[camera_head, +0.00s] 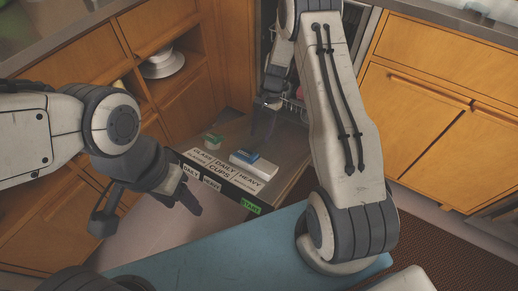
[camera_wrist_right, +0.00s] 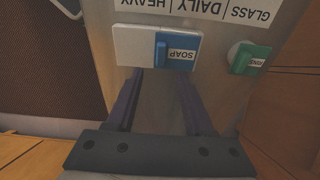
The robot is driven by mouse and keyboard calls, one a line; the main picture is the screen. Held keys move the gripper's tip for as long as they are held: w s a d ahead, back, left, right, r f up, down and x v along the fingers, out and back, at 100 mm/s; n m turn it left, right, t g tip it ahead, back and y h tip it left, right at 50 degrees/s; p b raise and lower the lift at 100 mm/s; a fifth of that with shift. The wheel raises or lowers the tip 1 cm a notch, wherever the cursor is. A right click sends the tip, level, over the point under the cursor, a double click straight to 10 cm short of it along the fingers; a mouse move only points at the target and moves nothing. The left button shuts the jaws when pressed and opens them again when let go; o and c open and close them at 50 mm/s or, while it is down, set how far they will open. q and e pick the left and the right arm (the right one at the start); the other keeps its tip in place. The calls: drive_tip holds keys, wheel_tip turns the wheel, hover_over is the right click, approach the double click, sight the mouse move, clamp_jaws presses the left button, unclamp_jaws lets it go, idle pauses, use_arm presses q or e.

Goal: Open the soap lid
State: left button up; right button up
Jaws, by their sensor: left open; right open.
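The soap dispenser (camera_head: 258,170) is a white box set into the inner face of the open dishwasher door. Its blue lid (camera_head: 246,157) covers one end; in the right wrist view the lid (camera_wrist_right: 178,50) reads SOAP and sits beside the bare white part (camera_wrist_right: 133,45). The lid looks shut. My right gripper (camera_head: 264,122) is over the door by the dispenser. In its wrist view the open, empty fingers (camera_wrist_right: 161,80) point at the lid's near edge; whether they touch it I cannot tell. My left gripper (camera_head: 188,192) is open and empty near the door's left edge.
A green rinse cap (camera_wrist_right: 250,58) sits beside the dispenser. The door edge (camera_head: 222,187) carries labels, including a green START. Wooden cabinets (camera_head: 440,120) stand on both sides, with white dishes (camera_head: 162,65) on a left shelf. A red-brown mat (camera_head: 430,230) lies at the right.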

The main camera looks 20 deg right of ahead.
sight(254, 155)
drive_tip(key=b+x, duration=0.1)
drive_tip(key=x, duration=0.7)
drive_tip(key=shift+a+f, duration=0.1)
drive_tip(key=shift+a, duration=0.15)
clamp_jaws()
idle(1.1)
